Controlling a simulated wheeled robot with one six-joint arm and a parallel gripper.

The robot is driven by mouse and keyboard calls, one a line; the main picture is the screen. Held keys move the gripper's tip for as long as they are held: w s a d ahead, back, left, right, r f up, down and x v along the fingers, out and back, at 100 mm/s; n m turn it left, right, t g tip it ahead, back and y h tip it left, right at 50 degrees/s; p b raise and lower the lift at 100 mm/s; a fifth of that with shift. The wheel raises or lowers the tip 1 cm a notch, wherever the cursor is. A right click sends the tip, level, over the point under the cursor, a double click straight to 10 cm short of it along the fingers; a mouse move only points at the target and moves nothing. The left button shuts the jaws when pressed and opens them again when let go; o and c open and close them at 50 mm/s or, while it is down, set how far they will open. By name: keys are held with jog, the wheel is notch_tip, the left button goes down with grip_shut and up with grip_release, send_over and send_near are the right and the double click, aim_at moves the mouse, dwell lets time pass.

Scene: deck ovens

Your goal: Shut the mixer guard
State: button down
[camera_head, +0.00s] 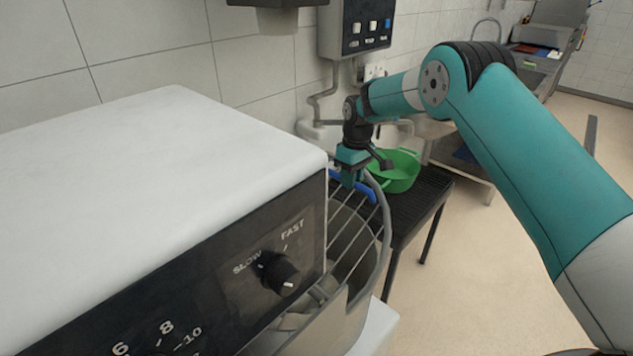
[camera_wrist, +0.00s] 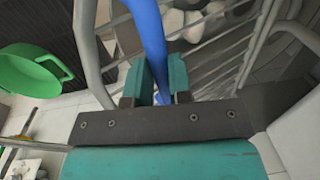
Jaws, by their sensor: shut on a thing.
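The mixer guard (camera_head: 386,232) is a grey wire cage with a curved rim and several bars, at the right side of the mixer (camera_head: 120,130). The guard has a blue handle (camera_head: 366,190). My gripper (camera_head: 350,181) is at this handle, its teal fingers closed around it. In the wrist view the blue handle (camera_wrist: 147,30) runs between the two fingers of my gripper (camera_wrist: 157,82), with guard bars behind it. The mixer bowl (camera_head: 345,315) shows under the guard. Part of the handle is hidden by the fingers, and the guard's hinge is not clear to me.
A green basin (camera_head: 398,172) stands on a dark slatted table (camera_head: 432,188) behind the guard. A control box (camera_head: 358,28) hangs on the tiled wall. The mixer's front panel has a speed knob (camera_head: 280,272). Open floor (camera_head: 470,290) lies to the right.

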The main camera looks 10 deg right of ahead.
jog(key=w+d+f+b, duration=0.1)
jog(key=d+f+b, duration=0.1)
jog(key=f, duration=0.3)
jog(key=w+d+f+b, duration=0.2)
jog(key=f+b, duration=0.3)
jog(key=f, duration=0.1)
jog(key=shift+f, duration=0.25)
jog(key=shift+d+f, duration=0.1)
jog(key=shift+f, duration=0.05)
jog(key=c, duration=1)
grip_release()
jog(key=shift+d+f, duration=0.15)
jog(key=shift+d, duration=0.05)
jog(key=shift+c, duration=0.2)
jog(key=shift+a, duration=0.25)
jog(key=shift+a+r, duration=0.1)
jog(key=shift+r, duration=0.1)
jog(key=r, duration=1.1)
jog(key=w+d+r, duration=0.1)
jog(key=r, duration=0.5)
jog(key=shift+d+r+p, duration=0.1)
jog(key=shift+p, duration=0.25)
jog(key=shift+s, duration=0.1)
